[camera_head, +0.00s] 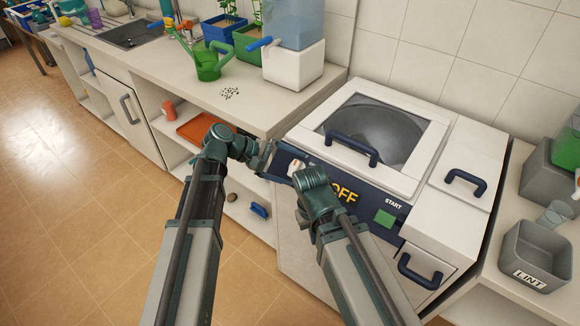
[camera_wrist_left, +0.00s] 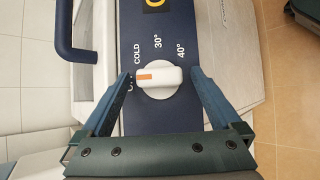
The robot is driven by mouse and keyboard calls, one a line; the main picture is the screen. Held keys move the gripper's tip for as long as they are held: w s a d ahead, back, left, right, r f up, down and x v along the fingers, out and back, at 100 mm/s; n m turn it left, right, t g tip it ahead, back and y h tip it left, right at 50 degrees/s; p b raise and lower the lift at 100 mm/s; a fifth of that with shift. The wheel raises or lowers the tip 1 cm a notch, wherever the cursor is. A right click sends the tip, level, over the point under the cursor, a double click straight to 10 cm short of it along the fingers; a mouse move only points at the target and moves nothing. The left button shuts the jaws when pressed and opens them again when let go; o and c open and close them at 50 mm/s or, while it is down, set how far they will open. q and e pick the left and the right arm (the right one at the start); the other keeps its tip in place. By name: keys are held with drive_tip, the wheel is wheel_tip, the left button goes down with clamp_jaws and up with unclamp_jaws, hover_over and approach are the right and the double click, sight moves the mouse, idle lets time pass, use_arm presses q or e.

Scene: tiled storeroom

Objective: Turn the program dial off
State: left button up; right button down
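The program dial (camera_wrist_left: 168,82) is a white round knob with a raised bar and an orange mark on the navy panel of a white washer. The bar lies level in the left wrist view, its orange end pointing left at a label partly hidden by a finger, starting with "O". COLD, 30° and 40° labels arc above. My left gripper (camera_wrist_left: 161,78) is open, one finger on each side of the dial, with a small gap at the right. In the head view, my left gripper (camera_head: 277,161) is at the dial (camera_head: 296,168). My right gripper does not show.
The washer display (camera_head: 345,192) reads OFF in yellow. A green START button (camera_head: 384,218) and a navy lid handle (camera_head: 351,149) are nearby. My right forearm crosses the washer front. A grey LINT bin (camera_head: 535,250) stands at right, a green watering can (camera_head: 208,62) on the left counter.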

use_arm(q)
drive_tip(key=p+v, duration=0.8)
drive_tip(key=v, duration=0.5)
drive_tip(key=shift+a+r, duration=0.2)
drive_tip(key=shift+a, duration=0.15)
drive_tip(key=shift+s, duration=0.1)
drive_tip(key=s+d+f+m+g+y+p, duration=0.1)
drive_tip(key=s+d+f+m+y+p, duration=0.1)
drive_tip(key=s+m+y, duration=0.4)
drive_tip(key=s+d+f+m+g+y+p, duration=0.1)
drive_tip(key=s+d+f+m+y+p, duration=0.1)
drive_tip(key=s, duration=0.7)
drive_tip(key=shift+d+m+y+p, duration=0.5)
drive_tip(key=shift+d+m+y, duration=0.6)
drive_tip(key=shift+m+y, duration=0.9)
drive_tip(key=shift+f, duration=0.1)
